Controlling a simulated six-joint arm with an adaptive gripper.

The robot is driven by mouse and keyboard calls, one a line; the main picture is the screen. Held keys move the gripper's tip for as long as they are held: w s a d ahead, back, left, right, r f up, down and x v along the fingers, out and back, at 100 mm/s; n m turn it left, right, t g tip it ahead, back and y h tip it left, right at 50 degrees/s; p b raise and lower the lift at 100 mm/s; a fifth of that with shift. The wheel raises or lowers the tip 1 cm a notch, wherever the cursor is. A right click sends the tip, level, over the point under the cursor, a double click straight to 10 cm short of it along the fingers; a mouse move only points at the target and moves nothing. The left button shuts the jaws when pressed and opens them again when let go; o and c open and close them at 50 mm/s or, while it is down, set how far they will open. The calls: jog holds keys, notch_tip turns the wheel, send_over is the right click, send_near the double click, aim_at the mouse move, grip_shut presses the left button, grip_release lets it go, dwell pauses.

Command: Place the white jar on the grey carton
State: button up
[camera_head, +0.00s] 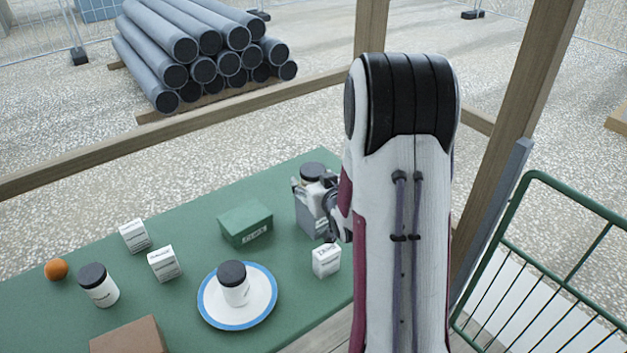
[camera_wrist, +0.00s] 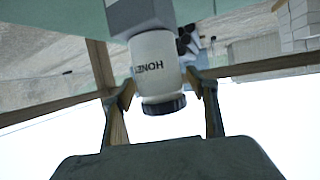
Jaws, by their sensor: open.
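The white jar, with a black lid (camera_head: 312,170), stands on the grey carton (camera_head: 311,214) at the table's back right. In the wrist view the jar (camera_wrist: 156,62) appears upside down, with "HONEY" on its side and its base against the grey carton (camera_wrist: 140,14). My gripper (camera_head: 322,188) is at the jar, partly hiding it in the head view. In the wrist view my gripper (camera_wrist: 161,84) is open, one finger on each side of the jar. Whether either finger touches the jar is hard to tell.
A green box (camera_head: 245,223) is left of the carton, and a small white box (camera_head: 326,261) is in front. Another white jar (camera_head: 235,291) stands on a blue-rimmed plate (camera_head: 209,311). A third jar (camera_head: 101,289), small boxes and an orange (camera_head: 56,269) are further left.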

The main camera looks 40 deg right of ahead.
jog(key=shift+r, duration=0.2)
jog(key=v, duration=0.7)
jog(key=shift+s, duration=0.25)
jog(key=shift+a, duration=0.1)
jog(key=shift+a+r, duration=0.1)
jog(key=shift+r, duration=0.05)
dwell(0.4)
jog(key=shift+a+r, duration=0.4)
jog(key=shift+a, duration=0.05)
jog(key=s+a+r+n+g+y, duration=0.1)
jog(key=s+a+r+g+y, duration=0.1)
jog(key=s+a, duration=1)
jog(key=s+a+r+n+g+y, duration=0.2)
jog(key=s+a+r+g, duration=0.3)
jog(key=s+a, duration=0.7)
notch_tip(320, 180, up, 2)
jog(key=shift+s+r+n, duration=0.15)
jog(key=shift+s+n, duration=0.15)
jog(key=shift+s, duration=0.05)
